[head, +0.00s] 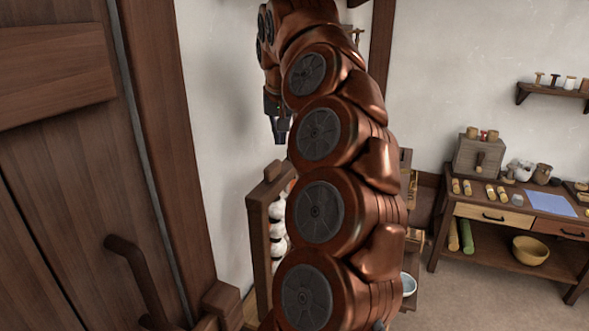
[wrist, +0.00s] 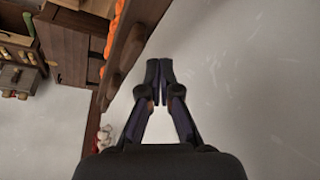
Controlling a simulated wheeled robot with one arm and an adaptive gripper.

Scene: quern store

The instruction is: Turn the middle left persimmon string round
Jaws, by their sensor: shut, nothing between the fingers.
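Orange persimmons (wrist: 109,44) show as a narrow row beside a wooden rail (wrist: 132,48) at the top of the wrist view. I cannot tell which string is the middle left one. My gripper (wrist: 166,92) is shut and empty, with bare pale wall beyond its tips. In the head view my gripper (head: 280,137) points down, above the wooden rack (head: 258,235) and apart from it. My arm hides most of that rack, and only a sliver of orange shows at its edge.
White bulbs (head: 278,232) hang in the rack, left of my arm. A wooden door (head: 60,170) stands at the left. A workbench (head: 490,207) with a box, jars and a blue sheet stands at the right, a yellow bowl (head: 530,250) below. Floor between is clear.

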